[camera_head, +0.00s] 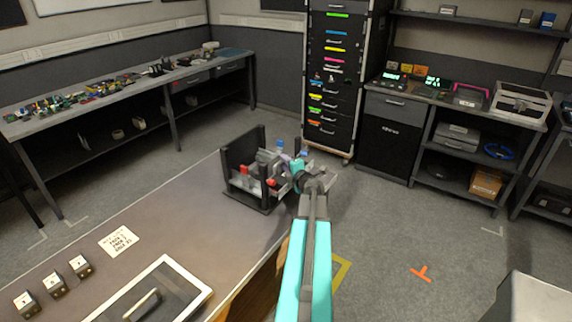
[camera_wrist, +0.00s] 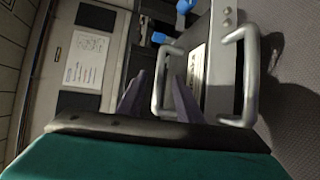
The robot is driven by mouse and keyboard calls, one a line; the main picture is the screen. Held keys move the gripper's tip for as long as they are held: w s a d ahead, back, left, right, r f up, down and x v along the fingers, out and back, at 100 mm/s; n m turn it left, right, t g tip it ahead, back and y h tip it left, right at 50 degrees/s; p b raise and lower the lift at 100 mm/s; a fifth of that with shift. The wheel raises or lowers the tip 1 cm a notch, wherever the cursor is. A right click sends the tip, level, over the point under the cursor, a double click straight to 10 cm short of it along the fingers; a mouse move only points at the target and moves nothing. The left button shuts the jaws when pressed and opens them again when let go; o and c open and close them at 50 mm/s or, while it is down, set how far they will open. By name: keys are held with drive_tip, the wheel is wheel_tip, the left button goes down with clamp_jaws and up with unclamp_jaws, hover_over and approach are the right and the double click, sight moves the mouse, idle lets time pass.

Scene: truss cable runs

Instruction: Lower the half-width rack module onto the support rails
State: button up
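The half-width rack module shows in the wrist view as a grey metal body (camera_wrist: 222,75) with two silver U-shaped handles. My gripper (camera_wrist: 158,98) has its two dark fingers on either side of the left handle's bar (camera_wrist: 157,90). The fingers look apart, with a gap beside the bar. In the head view my gripper (camera_head: 300,178) is at the right side of a black rack frame (camera_head: 262,197) on the table. Grey, red and blue parts show between the frame's posts. The module's lower edge and the support rails are not clearly visible.
A tall drawer cabinet (camera_head: 340,75) stands behind the frame.

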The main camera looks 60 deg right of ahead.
drive_tip(key=shift+b+v, duration=0.6)
drive_tip(key=shift+v, duration=2.1)
drive_tip(key=p+v, duration=0.1)
drive_tip(key=v, duration=0.7)
drive_tip(key=shift+p, duration=0.35)
drive_tip(key=shift+d, duration=0.15)
